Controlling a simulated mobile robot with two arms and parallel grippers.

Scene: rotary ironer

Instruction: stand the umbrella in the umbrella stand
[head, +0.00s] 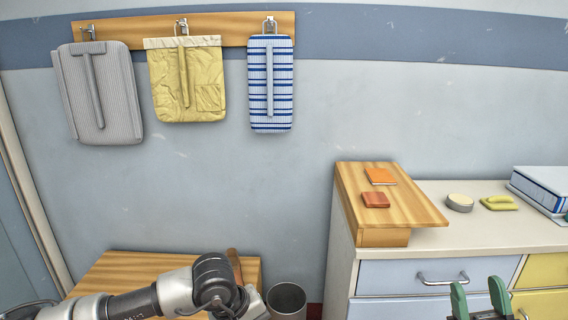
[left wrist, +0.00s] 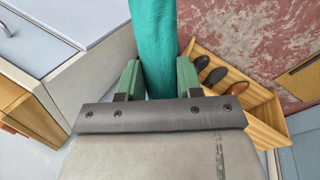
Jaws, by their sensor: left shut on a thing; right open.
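The teal umbrella (left wrist: 154,40) runs up out of the left wrist view between the green fingers of my left gripper (left wrist: 159,78), which is shut on it. In the head view my left arm's end is low, just left of the umbrella stand; its fingers are hidden there. A brown wooden piece (head: 235,264), perhaps the umbrella's handle, rises behind it. The umbrella stand (head: 287,301) seems to be the grey round bin on the floor, cut off at the bottom edge. My right gripper (head: 481,302) is open and empty before the drawers.
A wooden rack (left wrist: 262,115) with several shoes is right in the left wrist view. A drawer cabinet (head: 490,236) stands right of the stand, with a wooden board (head: 418,205) and small items on top. Bags hang from a rail (head: 225,28) on the wall.

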